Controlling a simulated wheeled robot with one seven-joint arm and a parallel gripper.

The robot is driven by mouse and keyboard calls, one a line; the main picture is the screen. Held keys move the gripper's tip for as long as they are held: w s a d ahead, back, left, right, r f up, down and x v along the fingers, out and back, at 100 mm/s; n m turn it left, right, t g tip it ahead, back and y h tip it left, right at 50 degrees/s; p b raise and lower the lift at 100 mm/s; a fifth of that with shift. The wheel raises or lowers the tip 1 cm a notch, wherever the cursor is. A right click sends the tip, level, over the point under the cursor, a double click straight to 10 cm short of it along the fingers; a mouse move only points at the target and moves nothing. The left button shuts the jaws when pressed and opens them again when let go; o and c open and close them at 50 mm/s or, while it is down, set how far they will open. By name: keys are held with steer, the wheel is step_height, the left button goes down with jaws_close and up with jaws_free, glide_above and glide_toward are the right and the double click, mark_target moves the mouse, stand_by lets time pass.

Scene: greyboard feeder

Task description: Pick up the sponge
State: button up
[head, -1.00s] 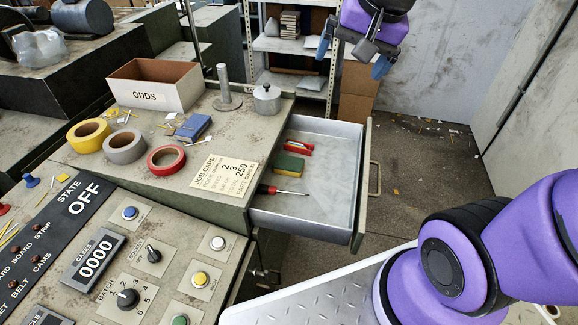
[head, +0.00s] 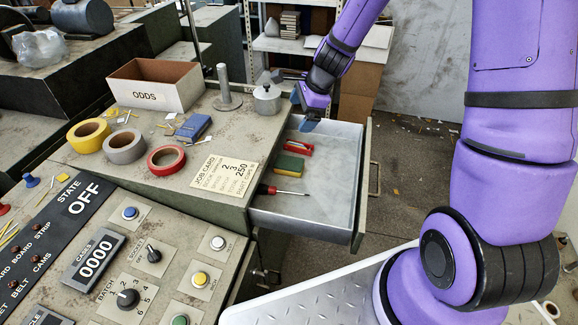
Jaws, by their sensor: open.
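The sponge (head: 289,166), green on top with a yellowish side, lies in the open drawer (head: 335,190) near its left wall. My gripper (head: 303,121) has blue fingertips and is over the back of the drawer, behind and above the sponge. It is open, with nothing seen between its fingers. A red object (head: 299,149) lies just behind the sponge, between it and my gripper in the picture. A screwdriver (head: 282,191) with a red and black handle lies in front of the sponge.
A metal pot (head: 267,100) and an upright post (head: 226,88) stand on the worktop left of my gripper. Tape rolls, a blue box (head: 193,128) and an ODDS box (head: 155,85) sit further left. The drawer's right half is bare.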

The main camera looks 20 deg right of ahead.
mark_target(287, 162)
steer(key=f+m, duration=0.2)
steer(key=f, duration=0.2)
steer(key=w+f+m, duration=0.1)
steer(key=f+m, duration=0.1)
steer(key=f, duration=0.2)
steer(key=w+f+m, duration=0.1)
steer(key=f+m, duration=0.1)
steer(key=f, duration=0.2)
steer(key=shift+x, duration=2.65)
steer(key=shift+s+x, duration=0.2)
steer(key=shift+x, duration=1.1)
steer(key=shift+s+x, duration=0.2)
steer(key=shift+x, duration=1.1)
steer(key=c, duration=1.1)
steer(key=shift+r, duration=0.1)
steer(key=shift+r, duration=1.55)
steer(key=shift+g, duration=0.3)
steer(key=s, duration=0.5)
steer(key=s+r, duration=0.1)
steer(key=s, duration=1)
steer(key=shift+d+r, duration=0.15)
steer(key=shift+r, duration=0.15)
